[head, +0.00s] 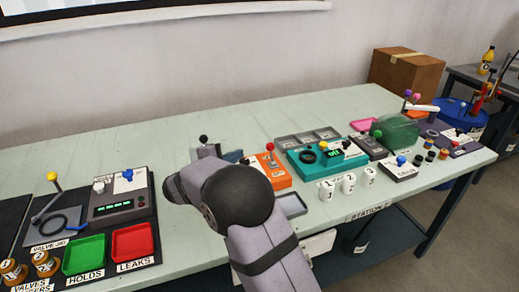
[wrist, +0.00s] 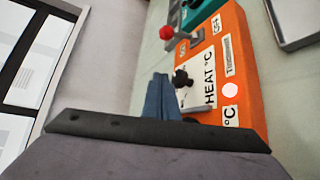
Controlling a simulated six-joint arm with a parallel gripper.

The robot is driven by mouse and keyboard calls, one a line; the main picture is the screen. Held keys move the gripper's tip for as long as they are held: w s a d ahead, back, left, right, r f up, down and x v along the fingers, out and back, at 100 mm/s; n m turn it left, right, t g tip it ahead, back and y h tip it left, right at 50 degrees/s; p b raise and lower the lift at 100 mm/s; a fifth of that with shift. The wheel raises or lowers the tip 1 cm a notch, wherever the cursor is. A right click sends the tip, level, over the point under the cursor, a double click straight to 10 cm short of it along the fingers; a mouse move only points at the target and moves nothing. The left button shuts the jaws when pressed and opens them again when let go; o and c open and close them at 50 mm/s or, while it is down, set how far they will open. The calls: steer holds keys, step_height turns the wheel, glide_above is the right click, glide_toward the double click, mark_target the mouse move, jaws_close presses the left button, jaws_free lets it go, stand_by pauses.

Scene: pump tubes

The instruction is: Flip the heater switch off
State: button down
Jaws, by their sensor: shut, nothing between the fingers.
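The orange heater box (head: 278,178) stands on the bench, partly hidden behind my arm in the head view. In the wrist view the box (wrist: 240,68) carries a white plate marked HEAT °C (wrist: 197,95) with a black switch or knob (wrist: 181,78) on it; its position cannot be told. My gripper (wrist: 160,82) is shut and empty. Its blue fingers are right beside the black knob, on the wall side; whether they touch cannot be told. In the head view the gripper (head: 233,156) shows just left of the box.
A red-balled lever (head: 270,147) stands at the back of the orange box. A teal device (head: 298,157) is to its right, and a grey tray (head: 291,205) lies in front. A black-balled lever (head: 203,139) shows behind my arm. White numbered cups (head: 348,184) stand further right.

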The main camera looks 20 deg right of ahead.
steer(key=shift+d, duration=0.1)
steer(key=p+x, duration=0.1)
steer(key=x, duration=0.9)
steer(key=shift+w+d, duration=0.1)
steer(key=shift+s+d+r+p, duration=0.1)
steer(key=shift+s+r+p, duration=0.15)
steer(key=shift+s, duration=0.15)
steer(key=shift+s+d+r+p, duration=0.15)
steer(key=shift+s+r+p, duration=0.05)
steer(key=shift+s, duration=0.25)
steer(key=shift+s+d+r, duration=0.15)
steer(key=shift+s+d, duration=0.05)
steer(key=shift+s, duration=0.25)
steer(key=shift+s+d+r, duration=0.15)
steer(key=shift+s+d, duration=0.1)
steer(key=shift+s, duration=0.2)
steer(key=shift+s+f+b, duration=0.1)
steer(key=shift+f+b, duration=0.05)
steer(key=shift+b, duration=0.65)
steer(key=shift+b, duration=0.3)
